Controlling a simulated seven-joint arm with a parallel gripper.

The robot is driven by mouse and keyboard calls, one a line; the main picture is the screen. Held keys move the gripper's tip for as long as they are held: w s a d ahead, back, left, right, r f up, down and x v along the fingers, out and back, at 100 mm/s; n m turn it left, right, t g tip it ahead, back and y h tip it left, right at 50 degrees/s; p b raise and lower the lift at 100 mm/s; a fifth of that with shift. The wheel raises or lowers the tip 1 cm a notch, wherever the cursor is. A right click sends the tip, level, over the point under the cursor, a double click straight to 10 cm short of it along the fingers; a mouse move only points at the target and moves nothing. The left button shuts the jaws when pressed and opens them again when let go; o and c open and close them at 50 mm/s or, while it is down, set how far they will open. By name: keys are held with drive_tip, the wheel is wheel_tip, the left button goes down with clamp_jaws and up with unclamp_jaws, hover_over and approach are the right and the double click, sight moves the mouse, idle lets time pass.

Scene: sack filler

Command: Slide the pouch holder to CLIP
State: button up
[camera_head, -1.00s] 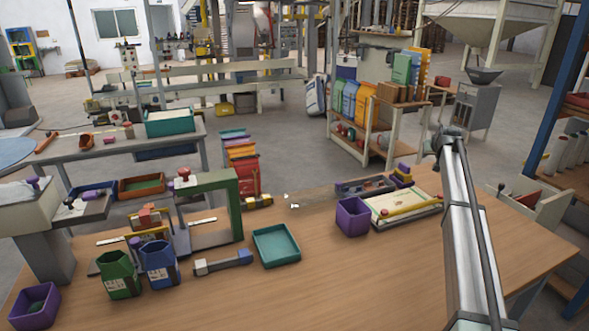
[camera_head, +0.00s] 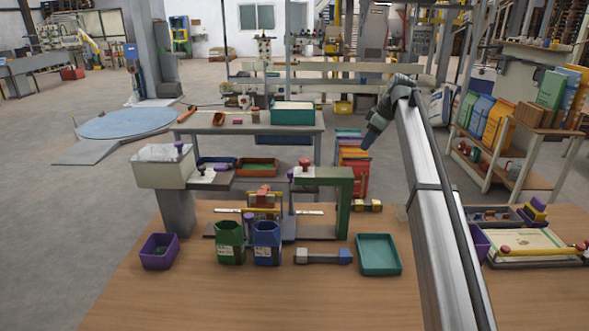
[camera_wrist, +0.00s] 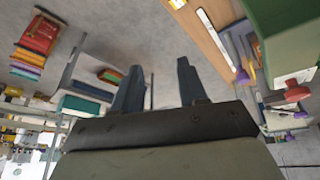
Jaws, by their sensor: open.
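The likely pouch holder is a small red-topped carriage with yellow bars (camera_head: 263,199), on a pale rail behind the green and blue pouches. A green arched frame with a red knob (camera_head: 345,205) stands at the rail's right end. No CLIP label is readable. My gripper (camera_head: 369,138) is raised above and behind the green frame, apart from the carriage. In the wrist view my gripper (camera_wrist: 159,65) is open, with nothing between its fingers. There the green frame (camera_wrist: 288,28) is close at the upper right, with its red knob (camera_wrist: 297,94) below.
A green pouch (camera_head: 230,243) and a blue pouch (camera_head: 266,243) stand in front of the rail. A purple bin (camera_head: 158,252), a grey-blue bar tool (camera_head: 323,257) and a teal tray (camera_head: 378,255) sit nearby. The front of the table is clear.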

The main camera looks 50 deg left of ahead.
sight(292, 171)
drive_tip(key=s+a+r+n+g+h, duration=0.1)
drive_tip(key=s+a+r+n, duration=0.15)
drive_tip(key=s+a, duration=0.45)
drive_tip(key=s+a+r+n+g+h, duration=0.1)
drive_tip(key=s+a+r+n+g, duration=0.2)
drive_tip(key=s, duration=0.8)
drive_tip(key=shift+n+t, duration=0.25)
drive_tip(key=shift+t, duration=0.35)
drive_tip(key=x, duration=1.4)
drive_tip(key=shift+w+a+f, duration=0.1)
drive_tip(key=shift+w+f, duration=0.05)
clamp_jaws()
